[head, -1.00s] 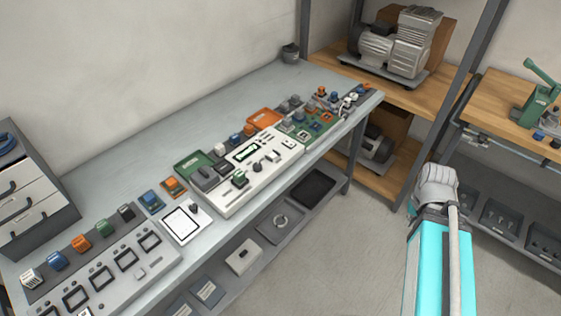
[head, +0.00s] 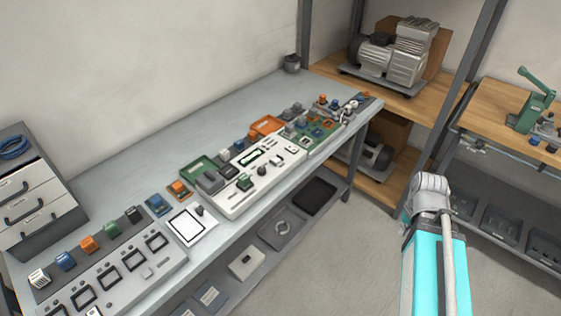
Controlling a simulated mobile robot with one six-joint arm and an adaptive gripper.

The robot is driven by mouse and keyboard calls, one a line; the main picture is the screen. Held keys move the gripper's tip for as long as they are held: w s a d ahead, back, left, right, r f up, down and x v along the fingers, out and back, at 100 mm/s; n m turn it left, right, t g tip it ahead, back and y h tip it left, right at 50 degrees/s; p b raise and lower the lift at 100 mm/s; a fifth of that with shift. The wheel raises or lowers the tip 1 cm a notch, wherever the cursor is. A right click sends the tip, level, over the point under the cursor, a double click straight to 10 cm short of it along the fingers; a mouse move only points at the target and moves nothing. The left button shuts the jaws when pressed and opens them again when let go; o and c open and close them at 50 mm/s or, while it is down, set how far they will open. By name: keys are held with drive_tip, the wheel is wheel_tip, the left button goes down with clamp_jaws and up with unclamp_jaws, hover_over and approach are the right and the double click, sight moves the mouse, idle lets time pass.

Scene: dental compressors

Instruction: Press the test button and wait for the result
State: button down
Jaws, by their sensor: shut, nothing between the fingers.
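A white test panel (head: 236,205) with a dark-framed display (head: 252,158) lies on the grey workbench (head: 150,150), near its middle. Small dark knobs and a green-and-black part (head: 244,182) sit on the panel. I cannot tell which of its small controls is the test button, and no result can be read on the display at this size. My arm, a cyan link with a grey joint, rises at the lower right, over the floor and apart from the bench. My gripper is not in view.
A grey panel with square frames (head: 120,270) and coloured blocks lies at the bench's near left, by a drawer cabinet (head: 35,205). A green tray (head: 200,168) and orange tray (head: 267,125) sit behind the panel. A compressor (head: 395,50) stands on a wooden shelf. Floor between is clear.

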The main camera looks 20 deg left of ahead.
drive_tip(key=w+a+r+n+t+h+p, duration=0.2)
drive_tip(key=w+a+n, duration=0.55)
drive_tip(key=a, duration=0.25)
wheel_tip(320, 180, up, 9)
drive_tip(key=n+t+p, duration=0.3)
drive_tip(key=n+t, duration=0.4)
drive_tip(key=n, duration=0.9)
hover_over(275, 160)
drive_tip(key=shift+s+f+h, duration=0.1)
drive_tip(key=shift+s+h, duration=0.05)
drive_tip(key=shift+h, duration=0.15)
drive_tip(key=shift+f, duration=0.2)
wheel_tip(275, 160, down, 8)
drive_tip(key=b, duration=0.8)
drive_tip(key=shift+f, duration=0.1)
drive_tip(key=shift+f+b, duration=0.1)
drive_tip(key=shift+b, duration=0.25)
drive_tip(key=shift+f, duration=0.1)
